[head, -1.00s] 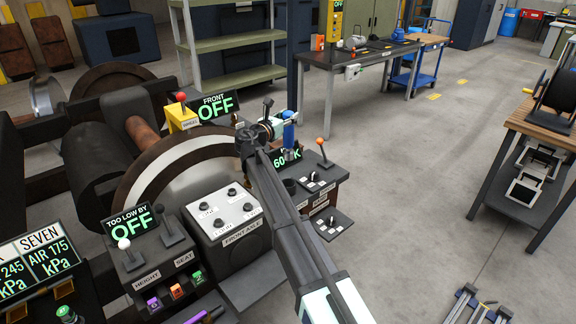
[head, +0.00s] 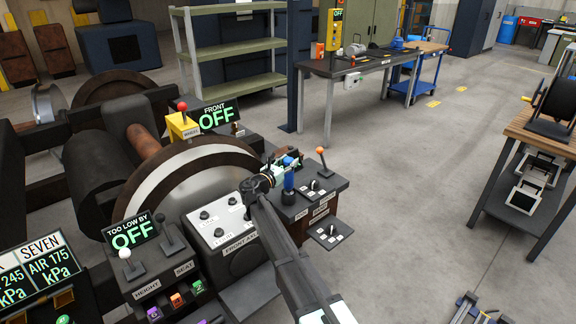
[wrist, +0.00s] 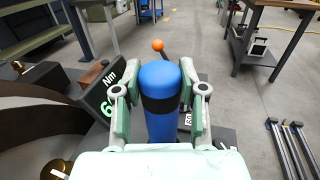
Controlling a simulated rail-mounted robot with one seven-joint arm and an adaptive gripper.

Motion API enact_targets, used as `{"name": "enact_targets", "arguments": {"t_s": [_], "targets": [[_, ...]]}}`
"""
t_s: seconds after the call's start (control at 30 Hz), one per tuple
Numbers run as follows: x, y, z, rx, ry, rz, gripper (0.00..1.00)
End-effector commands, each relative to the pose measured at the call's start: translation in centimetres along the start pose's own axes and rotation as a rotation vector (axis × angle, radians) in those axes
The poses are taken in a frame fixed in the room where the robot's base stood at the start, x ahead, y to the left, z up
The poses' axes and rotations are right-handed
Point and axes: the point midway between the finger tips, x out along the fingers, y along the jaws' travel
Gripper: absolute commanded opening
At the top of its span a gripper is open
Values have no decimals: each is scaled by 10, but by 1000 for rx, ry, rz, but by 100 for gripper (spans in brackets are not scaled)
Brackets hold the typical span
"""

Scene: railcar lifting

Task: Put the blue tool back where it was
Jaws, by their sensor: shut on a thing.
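The blue tool (head: 288,181) is upright between the fingers of my gripper (head: 287,164), over the dark console right of the big wheel. In the wrist view the blue tool (wrist: 159,115) has a rounded blue top and a dark band, with a pale green finger pad on each side. My gripper (wrist: 159,88) is shut on it. Its lower end is at the console top, where a dark round holder stood in the earlier picture. I cannot tell whether it sits inside the holder, which is hidden.
An orange-knobbed lever (head: 321,160) stands close right of the tool. A tilted Nm display (wrist: 103,92) is close on the left in the wrist view. The panel with black knobs (head: 220,217) lies left of my arm.

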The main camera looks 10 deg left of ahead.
Motion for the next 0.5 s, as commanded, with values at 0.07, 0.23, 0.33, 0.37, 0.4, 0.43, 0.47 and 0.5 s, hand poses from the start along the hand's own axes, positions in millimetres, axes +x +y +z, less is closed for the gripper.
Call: {"name": "enact_targets", "arguments": {"t_s": [0.07, 0.23, 0.33, 0.37, 0.4, 0.43, 0.47, 0.5], "targets": [[0, 0, -8, -2, -1, 0, 0], [0, 0, -11, 1, -2, 0, 0], [0, 0, -11, 0, -2, 0, 0], [0, 0, -11, 0, -2, 0, 0], [0, 0, -12, 0, -2, 0, 0], [0, 0, -12, 0, -2, 0, 0], [0, 0, -13, 0, -2, 0, 0], [0, 0, -14, 1, 0, 0, 51]]}}
